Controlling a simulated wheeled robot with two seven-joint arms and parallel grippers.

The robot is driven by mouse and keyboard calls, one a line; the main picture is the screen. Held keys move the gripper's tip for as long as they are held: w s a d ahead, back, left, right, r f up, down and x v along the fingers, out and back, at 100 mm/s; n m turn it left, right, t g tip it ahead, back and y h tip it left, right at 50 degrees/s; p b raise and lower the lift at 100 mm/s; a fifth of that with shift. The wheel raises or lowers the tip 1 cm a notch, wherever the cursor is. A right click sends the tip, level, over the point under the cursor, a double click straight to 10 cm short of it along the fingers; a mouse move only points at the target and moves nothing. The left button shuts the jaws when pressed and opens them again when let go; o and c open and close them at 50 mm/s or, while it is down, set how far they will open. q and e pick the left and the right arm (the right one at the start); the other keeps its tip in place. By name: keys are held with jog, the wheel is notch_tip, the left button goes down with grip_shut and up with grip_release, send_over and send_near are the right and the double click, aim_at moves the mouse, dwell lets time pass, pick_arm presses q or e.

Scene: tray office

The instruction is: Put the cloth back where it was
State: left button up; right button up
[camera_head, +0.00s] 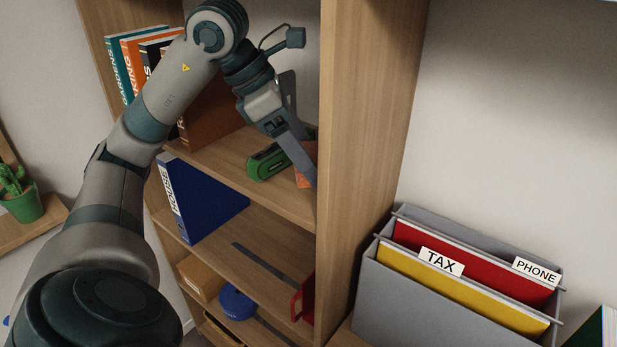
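My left gripper (300,163) reaches into the bookcase from the left, low over the upper shelf board at its right end. One long grey finger shows, pointing down and right; I cannot tell whether the gripper is open or shut. An orange thing (303,181) shows partly behind this finger, near the right side panel. It may be the cloth, but too little shows to be sure, or to tell whether it is held. No other cloth is clearly seen. My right gripper is out of view.
A green stapler-like object (267,163) lies just left of the finger. Books (130,65) stand at the left of that shelf. Below are a blue binder (205,195), a blue round object (237,302) and a red object (304,300). A grey file box (385,290) stands right of the bookcase.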

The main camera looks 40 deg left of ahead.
pick_arm(q)
jog(key=shift+f, duration=0.15)
notch_tip(320, 180, down, 3)
jog(key=b, duration=0.2)
jog(key=shift+f+b, duration=0.15)
jog(key=shift+b, duration=0.25)
jog(key=shift+w+d+f, duration=0.15)
jog(key=shift+w+f, duration=0.05)
jog(key=shift+f, duration=0.05)
jog(key=shift+s+f, duration=0.1)
jog(key=shift+f, duration=0.05)
jog(key=o, duration=0.6)
jog(key=shift+o, duration=0.2)
